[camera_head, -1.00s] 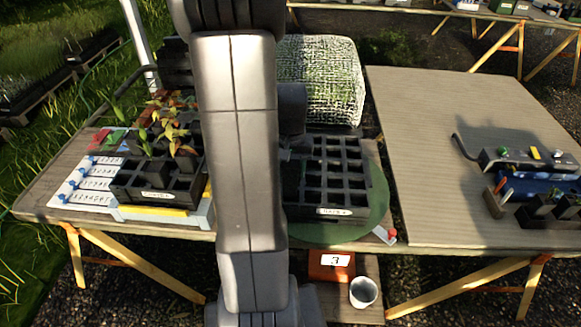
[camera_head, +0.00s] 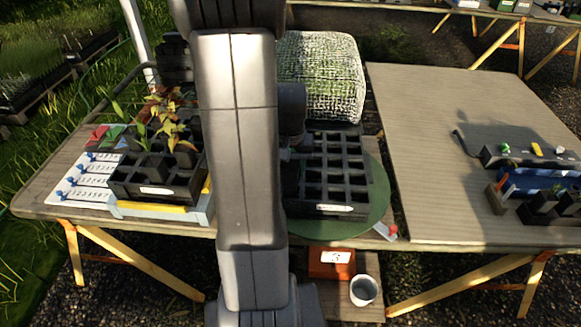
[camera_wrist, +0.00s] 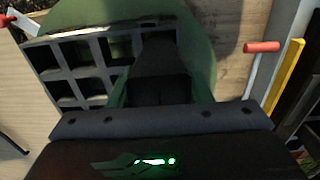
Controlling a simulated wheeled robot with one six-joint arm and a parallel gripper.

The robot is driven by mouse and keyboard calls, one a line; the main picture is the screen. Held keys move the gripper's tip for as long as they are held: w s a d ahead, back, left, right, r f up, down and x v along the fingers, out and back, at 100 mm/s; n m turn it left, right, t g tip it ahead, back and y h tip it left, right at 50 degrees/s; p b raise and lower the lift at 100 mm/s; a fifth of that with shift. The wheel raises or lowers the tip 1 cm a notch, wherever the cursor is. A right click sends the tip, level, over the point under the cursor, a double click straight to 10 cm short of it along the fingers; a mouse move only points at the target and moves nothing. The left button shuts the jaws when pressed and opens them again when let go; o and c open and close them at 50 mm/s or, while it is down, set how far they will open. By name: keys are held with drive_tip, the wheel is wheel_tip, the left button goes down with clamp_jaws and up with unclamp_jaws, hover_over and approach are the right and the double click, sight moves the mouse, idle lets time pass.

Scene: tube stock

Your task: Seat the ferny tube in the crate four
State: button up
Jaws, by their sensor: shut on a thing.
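A black crate (camera_head: 345,212) with open square cells sits on a round green disc (camera_head: 375,215), right of my arm in the head view. Its front label is too blurred to read. The wrist view shows part of this crate (camera_wrist: 62,73) at upper left. My gripper (camera_wrist: 160,85) is shut on a dark tube (camera_wrist: 158,55), which is over or at the crate's edge cells. I cannot tell whether its lower end is inside a cell. No fern leaves show on it in the wrist view. In the head view my arm hides most of the gripper and tube.
A second black crate (camera_head: 150,188) with leafy plants stands left of my arm, beside a white numbered board (camera_head: 85,180). A pale woven block (camera_head: 320,78) stands behind the crate. An orange numbered box (camera_head: 330,264) and white cup (camera_head: 363,290) sit lower.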

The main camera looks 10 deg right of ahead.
sight(290, 195)
drive_tip(key=shift+f+b, duration=2.6)
drive_tip(key=shift+f, duration=0.85)
drive_tip(key=shift+s+a+f+b, duration=0.2)
drive_tip(key=shift+s+f+b, duration=0.35)
drive_tip(key=shift+f, duration=0.2)
drive_tip(key=shift+s+f+b, duration=0.1)
drive_tip(key=shift+f+b, duration=0.25)
drive_tip(key=shift+b, duration=0.1)
drive_tip(key=o, duration=1)
drive_tip(key=shift+o, duration=0.7)
drive_tip(key=r, duration=0.2)
drive_tip(key=w+r, duration=0.1)
drive_tip(key=r, duration=0.1)
drive_tip(key=shift+w+d+r, duration=0.1)
drive_tip(key=shift+w+r, duration=0.05)
drive_tip(key=shift+r, duration=0.05)
drive_tip(key=shift+t, duration=0.3)
drive_tip(key=r, duration=0.7)
drive_tip(key=r+p, duration=0.1)
drive_tip(key=r, duration=0.3)
drive_tip(key=shift+s+r, duration=0.35)
drive_tip(key=shift+s, duration=0.05)
drive_tip(key=shift+f, duration=0.1)
